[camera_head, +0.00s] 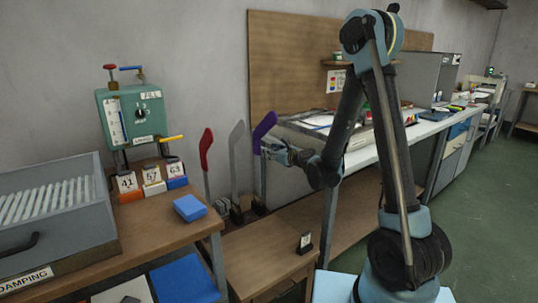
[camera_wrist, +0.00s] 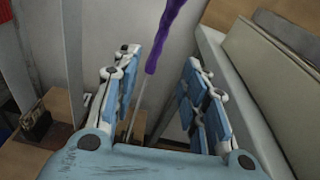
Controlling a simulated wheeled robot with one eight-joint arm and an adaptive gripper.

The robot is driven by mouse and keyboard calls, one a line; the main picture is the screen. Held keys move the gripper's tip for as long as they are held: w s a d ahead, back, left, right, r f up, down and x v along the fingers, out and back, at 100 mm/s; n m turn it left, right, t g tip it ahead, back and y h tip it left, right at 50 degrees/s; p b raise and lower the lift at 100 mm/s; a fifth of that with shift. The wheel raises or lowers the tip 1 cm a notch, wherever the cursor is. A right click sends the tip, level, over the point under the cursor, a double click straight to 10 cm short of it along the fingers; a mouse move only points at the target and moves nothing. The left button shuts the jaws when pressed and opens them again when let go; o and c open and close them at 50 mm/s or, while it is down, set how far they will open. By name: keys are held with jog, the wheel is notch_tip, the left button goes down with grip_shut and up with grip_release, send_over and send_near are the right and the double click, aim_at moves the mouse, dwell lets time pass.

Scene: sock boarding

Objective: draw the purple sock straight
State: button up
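The purple sock (camera_head: 263,131) is on the upper, bent part of the rightmost upright form, which stands by the small wooden table. In the wrist view the purple sock (camera_wrist: 163,36) shows edge-on as a narrow wavy strip, its lower end between the fingertips in the picture. The thin grey form (camera_wrist: 133,112) runs down below it. My gripper (camera_head: 272,152) is at the form, just below the bulk of the sock. In the wrist view my gripper (camera_wrist: 158,66) is open, with a finger on either side of the strip and visible gaps. The sock's far face is hidden.
A red sock (camera_head: 206,148) on a form and a bare grey form (camera_head: 237,150) stand close on the left. A wooden back panel (camera_head: 290,50) and a bench are behind and right. A green control box (camera_head: 133,115) and blue block (camera_head: 190,208) are left.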

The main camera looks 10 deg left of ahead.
jog(key=w+a+f+m, duration=0.1)
jog(key=w+a+f, duration=0.1)
jog(key=w+a, duration=0.4)
jog(key=shift+a, duration=0.9)
jog(key=shift+c, duration=0.2)
grip_shut()
dwell(1.1)
jog(key=shift+o, duration=0.2)
grip_release()
